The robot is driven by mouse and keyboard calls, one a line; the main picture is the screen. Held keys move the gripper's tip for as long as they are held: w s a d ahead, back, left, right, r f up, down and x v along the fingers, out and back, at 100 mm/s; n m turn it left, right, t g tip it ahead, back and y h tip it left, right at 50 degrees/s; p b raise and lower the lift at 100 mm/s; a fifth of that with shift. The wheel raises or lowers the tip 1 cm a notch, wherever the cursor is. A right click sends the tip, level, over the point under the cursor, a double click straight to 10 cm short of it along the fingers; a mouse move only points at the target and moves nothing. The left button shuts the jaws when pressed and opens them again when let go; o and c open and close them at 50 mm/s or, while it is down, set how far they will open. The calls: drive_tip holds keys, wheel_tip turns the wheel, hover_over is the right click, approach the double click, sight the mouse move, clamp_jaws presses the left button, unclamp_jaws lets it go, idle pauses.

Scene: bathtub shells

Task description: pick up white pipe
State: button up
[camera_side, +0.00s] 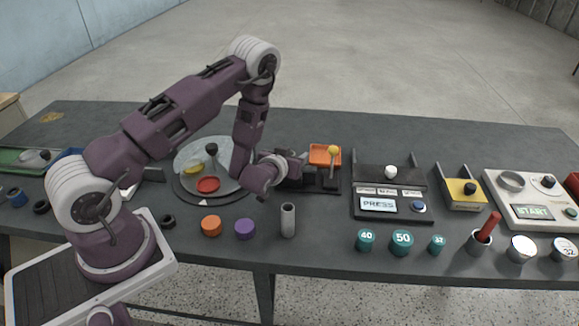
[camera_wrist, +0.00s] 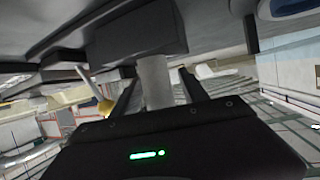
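A light grey-white pipe (camera_side: 287,220) stands upright on the dark table near its front edge in the side view. My gripper (camera_side: 303,172) is behind it and higher in that picture, beside the lever with the yellow knob. In the wrist view, which is roughly upside down, my gripper (camera_wrist: 158,84) has its two black fingers spread. A pale grey cylinder (camera_wrist: 155,80) shows between the fingers, with a gap on each side. I cannot tell whether this cylinder is the same pipe. My fingertips are hard to make out in the side view.
The yellow-knobbed lever (camera_side: 333,151) and orange tray (camera_side: 320,155) are close to my gripper. Teal weights (camera_side: 402,243) and a cup with a red stick (camera_side: 479,242) stand to the right.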

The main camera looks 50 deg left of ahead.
clamp_jaws()
